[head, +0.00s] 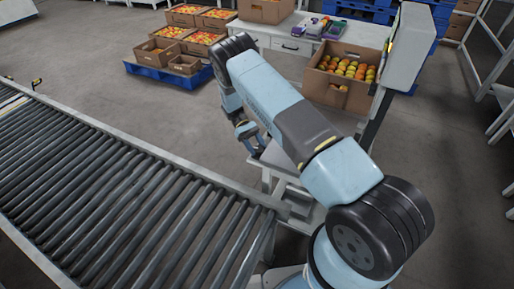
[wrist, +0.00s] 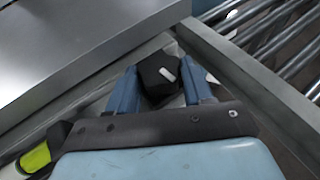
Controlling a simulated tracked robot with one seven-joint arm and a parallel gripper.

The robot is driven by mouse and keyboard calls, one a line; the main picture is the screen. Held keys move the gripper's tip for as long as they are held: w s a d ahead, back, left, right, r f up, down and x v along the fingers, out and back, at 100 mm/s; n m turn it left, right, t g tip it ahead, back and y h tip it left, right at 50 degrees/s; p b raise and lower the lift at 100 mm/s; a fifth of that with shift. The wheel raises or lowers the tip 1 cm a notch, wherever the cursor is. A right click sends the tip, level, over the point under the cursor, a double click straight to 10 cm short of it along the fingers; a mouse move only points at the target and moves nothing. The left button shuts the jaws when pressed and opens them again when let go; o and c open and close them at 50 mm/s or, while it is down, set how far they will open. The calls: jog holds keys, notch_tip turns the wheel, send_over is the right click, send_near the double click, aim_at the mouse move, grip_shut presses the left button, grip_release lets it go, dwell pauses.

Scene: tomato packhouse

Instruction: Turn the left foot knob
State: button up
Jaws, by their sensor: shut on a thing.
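The left foot knob (wrist: 160,76) is a black, faceted knob with a white mark on its face, seen in the wrist view. My gripper (wrist: 163,88) has its two blue fingers on either side of the knob and is shut on it. In the head view my gripper (head: 250,137) is low beside the metal bench (head: 276,157), partly behind my arm. The knob itself cannot be made out in the head view.
A roller conveyor (head: 120,190) fills the left, its rail close to my gripper. A cardboard box of tomatoes (head: 325,92) stands behind my arm. A blue pallet (head: 165,75) with tomato boxes is at the back. A yellow-green item (wrist: 35,158) shows at the wrist view's lower left.

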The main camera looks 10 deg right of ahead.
jog(key=shift+s+a+f+m+y, duration=0.1)
jog(key=shift+m+y, duration=0.2)
dwell(0.4)
jog(key=o, duration=0.8)
jog(key=shift+c, duration=0.2)
jog(key=shift+w, duration=0.2)
jog(key=shift+w, duration=0.25)
jog(key=v, duration=1.1)
jog(key=shift+w+a, duration=0.1)
